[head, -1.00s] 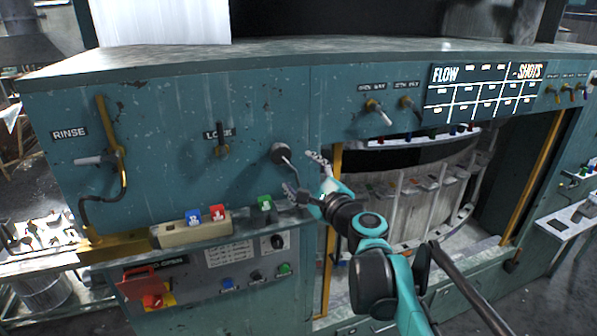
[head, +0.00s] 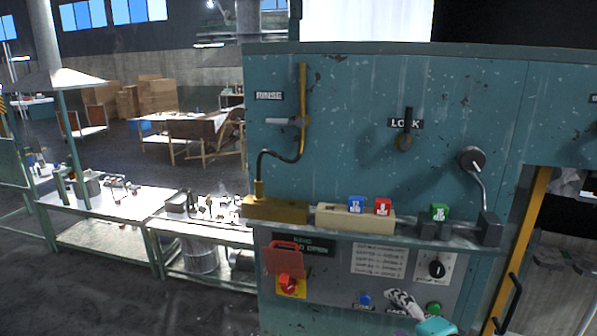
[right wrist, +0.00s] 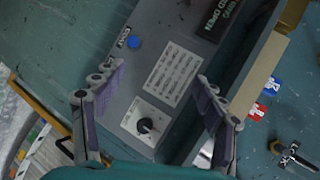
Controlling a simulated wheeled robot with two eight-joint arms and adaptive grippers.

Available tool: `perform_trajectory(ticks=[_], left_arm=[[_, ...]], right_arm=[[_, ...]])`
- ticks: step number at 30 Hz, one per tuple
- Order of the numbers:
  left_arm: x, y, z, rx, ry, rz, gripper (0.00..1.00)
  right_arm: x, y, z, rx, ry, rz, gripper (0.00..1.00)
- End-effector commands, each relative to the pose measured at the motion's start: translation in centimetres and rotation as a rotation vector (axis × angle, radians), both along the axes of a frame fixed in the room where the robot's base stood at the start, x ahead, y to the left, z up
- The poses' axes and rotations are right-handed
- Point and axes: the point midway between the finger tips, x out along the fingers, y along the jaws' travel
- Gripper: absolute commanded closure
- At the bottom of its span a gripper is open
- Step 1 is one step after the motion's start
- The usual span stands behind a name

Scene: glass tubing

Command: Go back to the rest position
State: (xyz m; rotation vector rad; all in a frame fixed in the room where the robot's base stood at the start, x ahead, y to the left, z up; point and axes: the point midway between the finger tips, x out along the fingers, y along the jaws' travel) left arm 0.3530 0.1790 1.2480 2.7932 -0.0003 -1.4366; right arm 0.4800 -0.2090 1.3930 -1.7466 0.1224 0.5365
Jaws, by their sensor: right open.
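My right gripper (head: 405,303) shows at the bottom edge of the head view, in front of the lower control panel. In the right wrist view its two purple-padded fingers (right wrist: 160,97) stand wide apart, with nothing held between them. Beyond them are the panel's black dial (right wrist: 146,125) and white text label (right wrist: 172,74). My left gripper is in neither view.
The teal machine front (head: 340,130) carries a RINSE valve (head: 290,122), a LOCK lever (head: 405,130) and a round knob with a bent rod (head: 472,160). A ledge holds blue, red and green blocks. Work tables (head: 110,215) and open floor lie left.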

Motion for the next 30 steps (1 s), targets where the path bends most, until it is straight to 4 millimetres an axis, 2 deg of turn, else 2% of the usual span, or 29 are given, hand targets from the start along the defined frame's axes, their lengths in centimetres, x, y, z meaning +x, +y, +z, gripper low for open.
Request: perform_trajectory(ticks=[1, 6, 9, 12, 15, 18, 21, 30], left_arm=[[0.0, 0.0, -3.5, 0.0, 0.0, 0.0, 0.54], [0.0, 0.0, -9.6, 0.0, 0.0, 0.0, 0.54], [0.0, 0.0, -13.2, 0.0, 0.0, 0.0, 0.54], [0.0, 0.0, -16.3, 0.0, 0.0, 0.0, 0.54], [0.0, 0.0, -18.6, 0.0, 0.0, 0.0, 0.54], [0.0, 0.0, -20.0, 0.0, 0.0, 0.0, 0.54], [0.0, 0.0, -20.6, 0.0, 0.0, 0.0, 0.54], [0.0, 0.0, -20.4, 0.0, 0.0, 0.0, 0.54]], right_arm=[[-1.0, 1.4, -4.9, -0.09, 0.028, 0.063, 0.29], [-4.9, 4.0, -16.1, -0.426, 0.124, 0.277, 0.29], [-7.2, 4.6, -22.4, -0.621, 0.176, 0.403, 0.29], [-9.4, 4.6, -27.7, -0.8, 0.221, 0.516, 0.29], [-11.0, 4.1, -31.6, -0.948, 0.257, 0.606, 0.29], [-12.1, 3.6, -34.0, -1.05, 0.283, 0.666, 0.29], [-12.6, 3.3, -35.0, -1.104, 0.297, 0.697, 0.29], [-12.7, 3.1, -34.9, -1.122, 0.302, 0.706, 0.29]])
